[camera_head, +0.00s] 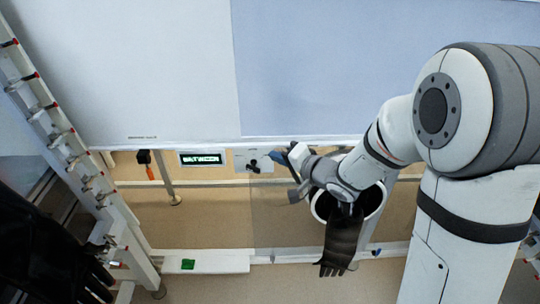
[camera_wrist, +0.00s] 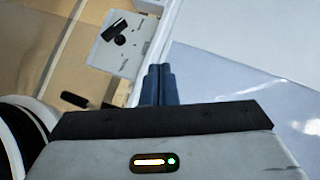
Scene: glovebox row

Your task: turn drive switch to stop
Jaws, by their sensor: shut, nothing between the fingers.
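The drive switch (camera_head: 254,164) appears as a small black knob on a pale plate below the white glovebox front. In the wrist view the switch (camera_wrist: 120,39) shows as a dark round knob with a black bar on the white plate (camera_wrist: 108,63); the lettering there is too small to read. My gripper (camera_head: 273,156) has blue fingers and is just right of the plate in the head view. In the wrist view my gripper (camera_wrist: 158,72) is shut and empty, its fingertips right of and below the knob, apart from it in the picture.
A lit display (camera_head: 202,159) sits left of the switch plate. An orange-handled item (camera_head: 149,171) hangs farther left. A black glove (camera_head: 341,241) hangs from a round port (camera_head: 376,201) beneath my arm. A rack with red-tipped fittings (camera_head: 66,150) stands at left. A green piece (camera_head: 188,264) lies on a white ledge (camera_head: 222,262).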

